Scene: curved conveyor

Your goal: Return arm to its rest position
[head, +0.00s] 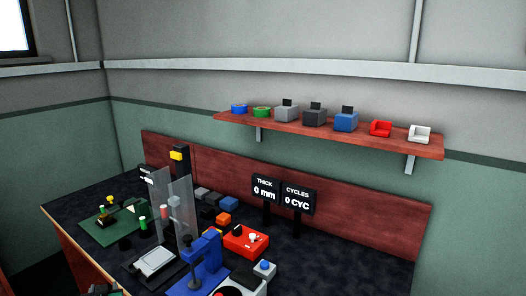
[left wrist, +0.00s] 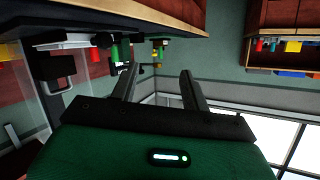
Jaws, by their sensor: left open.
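My left gripper (left wrist: 158,80) shows in the left wrist view with its two dark fingers apart and nothing between them. Its green body with a small lit indicator fills the bottom of that view. The wrist picture is turned, with the bench edge (left wrist: 150,20) along its top, and the gripper appears clear of the bench. In the head view neither gripper can be made out; only a small dark part shows at the bottom left edge. My right gripper is in no view.
The dark bench (head: 345,258) carries a green mat (head: 88,235), a clear upright panel (head: 181,195), a blue press (head: 210,252), a red box (head: 240,244) and two displays (head: 264,190). Above, a wooden shelf (head: 380,143) holds several small items.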

